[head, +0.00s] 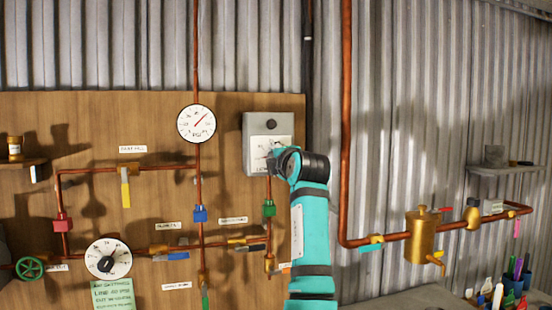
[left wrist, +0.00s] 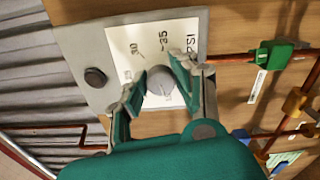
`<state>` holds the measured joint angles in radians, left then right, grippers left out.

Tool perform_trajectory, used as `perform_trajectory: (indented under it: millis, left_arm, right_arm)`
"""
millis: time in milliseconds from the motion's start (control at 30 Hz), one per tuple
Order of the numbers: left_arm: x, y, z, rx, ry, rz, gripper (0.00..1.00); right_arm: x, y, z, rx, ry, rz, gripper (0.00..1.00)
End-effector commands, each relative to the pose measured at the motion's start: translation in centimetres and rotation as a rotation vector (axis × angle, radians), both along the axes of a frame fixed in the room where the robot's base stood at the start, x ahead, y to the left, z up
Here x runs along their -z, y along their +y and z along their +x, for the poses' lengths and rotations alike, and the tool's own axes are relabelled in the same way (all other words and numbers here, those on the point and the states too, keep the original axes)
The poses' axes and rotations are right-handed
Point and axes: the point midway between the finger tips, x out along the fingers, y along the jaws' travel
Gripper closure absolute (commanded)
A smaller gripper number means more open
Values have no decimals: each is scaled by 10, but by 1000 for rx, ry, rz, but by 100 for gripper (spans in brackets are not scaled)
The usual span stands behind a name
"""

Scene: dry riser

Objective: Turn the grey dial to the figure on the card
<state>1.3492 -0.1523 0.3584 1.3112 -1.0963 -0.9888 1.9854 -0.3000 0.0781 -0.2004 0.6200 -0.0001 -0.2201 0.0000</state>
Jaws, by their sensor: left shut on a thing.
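The grey dial (left wrist: 160,80) is a round knob on a white scale plate on a grey box (head: 252,125). Figures such as 30 and 35 and the letters PSI show on the plate in the left wrist view. My left gripper (left wrist: 156,82) is shut on the dial, a finger on either side. In the head view my teal arm covers the dial and most of the fingers. The green card (head: 112,294) hangs at the lower left of the wooden board; its figure is too small to read. My right gripper is not in view.
A round pressure gauge (head: 196,124) sits left of the box. A white dial with a black knob (head: 107,262) is above the card. Copper pipes with coloured valves cross the board. A brass vessel (head: 421,236) is at right.

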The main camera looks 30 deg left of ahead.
Motion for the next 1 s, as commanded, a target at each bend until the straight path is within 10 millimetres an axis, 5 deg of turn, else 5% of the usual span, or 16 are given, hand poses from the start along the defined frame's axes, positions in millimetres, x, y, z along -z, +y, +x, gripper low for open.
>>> perform_trajectory:
  millis: [200, 233, 400, 733, 1000]
  left_arm:
    - [5, 0, 1, -1, 8, -8, 100]
    - [5, 0, 1, -1, 8, -8, 70]
    - [4, 0, 1, 0, 6, -6, 48]
    - [2, -4, -2, 1, 3, -2, 48]
    - [2, -40, -32, 4, 0, -3, 48]
  right_arm:
    - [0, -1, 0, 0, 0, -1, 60]
    - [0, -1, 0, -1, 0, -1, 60]
    - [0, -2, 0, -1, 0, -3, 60]
    - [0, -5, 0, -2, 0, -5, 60]
    - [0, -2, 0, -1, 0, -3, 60]
